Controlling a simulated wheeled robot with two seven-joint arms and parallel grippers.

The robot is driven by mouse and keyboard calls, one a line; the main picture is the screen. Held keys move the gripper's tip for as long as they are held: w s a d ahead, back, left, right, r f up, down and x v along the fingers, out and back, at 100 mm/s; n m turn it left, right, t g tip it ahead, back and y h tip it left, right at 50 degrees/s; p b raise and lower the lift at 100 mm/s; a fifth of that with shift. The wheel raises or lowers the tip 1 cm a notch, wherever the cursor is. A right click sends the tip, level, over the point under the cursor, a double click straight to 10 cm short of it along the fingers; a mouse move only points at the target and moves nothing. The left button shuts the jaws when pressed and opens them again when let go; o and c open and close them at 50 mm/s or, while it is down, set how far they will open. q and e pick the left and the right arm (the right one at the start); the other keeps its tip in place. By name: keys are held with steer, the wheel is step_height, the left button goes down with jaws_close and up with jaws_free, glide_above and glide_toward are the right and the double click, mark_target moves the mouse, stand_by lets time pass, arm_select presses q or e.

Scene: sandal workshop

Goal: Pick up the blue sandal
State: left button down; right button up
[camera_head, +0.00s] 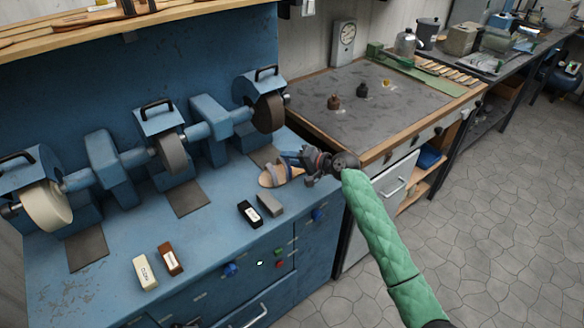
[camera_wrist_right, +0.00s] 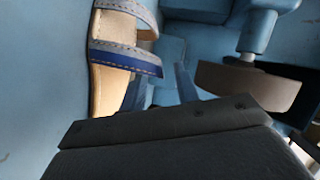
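The blue sandal (camera_head: 278,175) has a tan sole and blue straps. In the head view it is at the right end of the blue bench, just left of my right gripper (camera_head: 300,160). In the right wrist view the sandal (camera_wrist_right: 112,55) fills the upper left, with stitched grey and blue straps across the sole. There the right gripper's narrow fingers (camera_wrist_right: 160,88) stand apart beside the sandal's strapped side, with blue surface showing between them. The near finger is close to the strap; whether they touch is unclear. My left gripper is not in view.
Grinding wheels (camera_head: 173,155) on blue machines line the back of the bench. A black block (camera_head: 250,213) and a grey block (camera_head: 270,204) lie in front of the sandal. A grey-topped worktable (camera_head: 400,105) adjoins on the right. Two more blocks lie at the front left.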

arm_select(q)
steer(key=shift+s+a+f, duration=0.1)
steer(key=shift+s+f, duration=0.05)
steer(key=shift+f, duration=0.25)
arm_select(e)
steer(key=shift+w+a+f, duration=0.1)
steer(key=shift+w+a, duration=0.05)
steer(key=shift+a, duration=0.05)
jaws_close()
